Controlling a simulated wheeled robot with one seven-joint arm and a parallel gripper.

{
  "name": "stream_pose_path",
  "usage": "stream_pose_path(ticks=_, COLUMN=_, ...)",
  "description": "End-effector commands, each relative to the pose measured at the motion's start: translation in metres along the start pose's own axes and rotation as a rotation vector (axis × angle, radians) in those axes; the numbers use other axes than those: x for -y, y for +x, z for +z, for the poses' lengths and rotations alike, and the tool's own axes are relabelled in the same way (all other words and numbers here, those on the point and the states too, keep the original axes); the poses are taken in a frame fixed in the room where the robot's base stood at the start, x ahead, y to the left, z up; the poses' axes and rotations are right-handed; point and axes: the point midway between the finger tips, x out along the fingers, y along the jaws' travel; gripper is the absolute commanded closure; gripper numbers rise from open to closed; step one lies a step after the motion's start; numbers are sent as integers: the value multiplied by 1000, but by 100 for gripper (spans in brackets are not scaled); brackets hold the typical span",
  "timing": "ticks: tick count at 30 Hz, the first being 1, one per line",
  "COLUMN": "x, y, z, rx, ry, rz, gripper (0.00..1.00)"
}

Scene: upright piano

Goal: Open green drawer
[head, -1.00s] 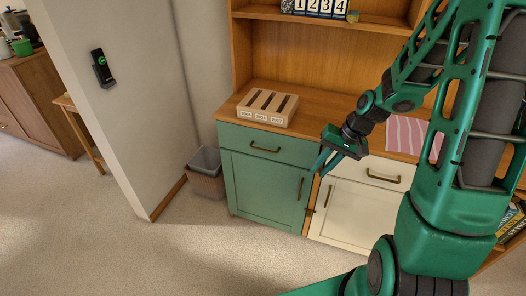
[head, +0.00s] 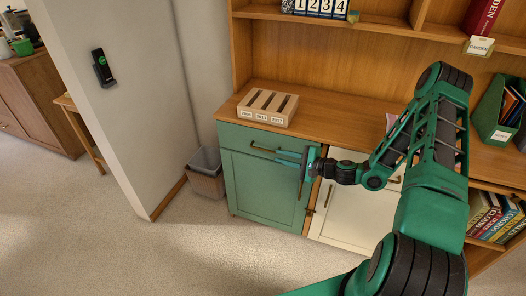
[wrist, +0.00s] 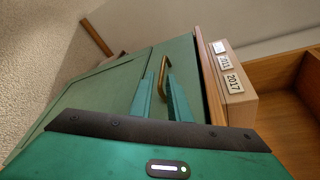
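The green drawer (head: 234,137) is the upper front of the green cabinet and looks closed. Its brass bar handle (head: 262,149) is partly hidden behind my gripper in the head view. My gripper (head: 278,156) points left across the right part of the drawer front.
The green cabinet door (head: 258,187) is below the drawer. A cream cabinet (head: 335,212) stands to the right. A wooden slotted box (head: 267,107) sits on the countertop above. A waste bin (head: 206,180) stands on the floor at left. The carpet in front is clear.

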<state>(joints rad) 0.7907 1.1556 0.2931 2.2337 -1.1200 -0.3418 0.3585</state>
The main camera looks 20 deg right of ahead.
Motion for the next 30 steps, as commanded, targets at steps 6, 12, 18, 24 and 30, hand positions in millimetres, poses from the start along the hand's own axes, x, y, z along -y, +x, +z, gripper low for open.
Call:
stream_pose_path(ticks=6, x=2, y=7, z=-8, rx=-16, ry=52, rz=-47, gripper=84)
stream_pose_path(ticks=12, x=3, y=33, z=-8, rx=-15, ry=50, rz=-47, gripper=84)
stream_pose_path(ticks=18, x=4, y=69, z=-8, rx=-15, ry=49, rz=-45, gripper=84)
stream_pose_path(ticks=24, x=6, y=96, z=-9, rx=-16, ry=49, rz=-45, gripper=84)
stream_pose_path(ticks=30, x=7, y=108, z=-9, rx=-16, ry=50, rz=-45, gripper=84)
